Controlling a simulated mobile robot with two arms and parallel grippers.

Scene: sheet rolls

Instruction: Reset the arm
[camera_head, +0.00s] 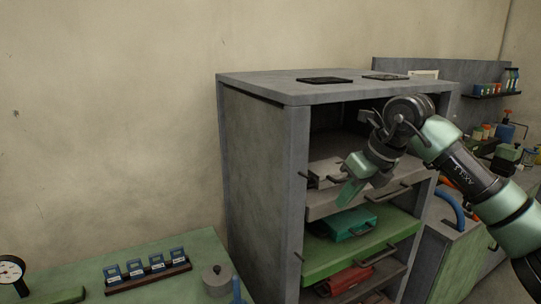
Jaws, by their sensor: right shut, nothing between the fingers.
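My right arm comes in from the right, and its right gripper (349,178) hangs in front of the open grey cabinet (262,175). The gripper is shut and empty, near the upper light grey drawer (335,207). A pale grey block with a handle (324,170) sits on that drawer, close to the gripper; I cannot tell whether they touch. My left gripper is not in view.
Below are a green drawer (325,262) with a green case (341,224) and a lower shelf with a red item (350,279). A green table (198,252) at left bears a rack of blue blocks (147,273), a grey cylinder (217,281) and a gauge (11,270). Bottles stand at right.

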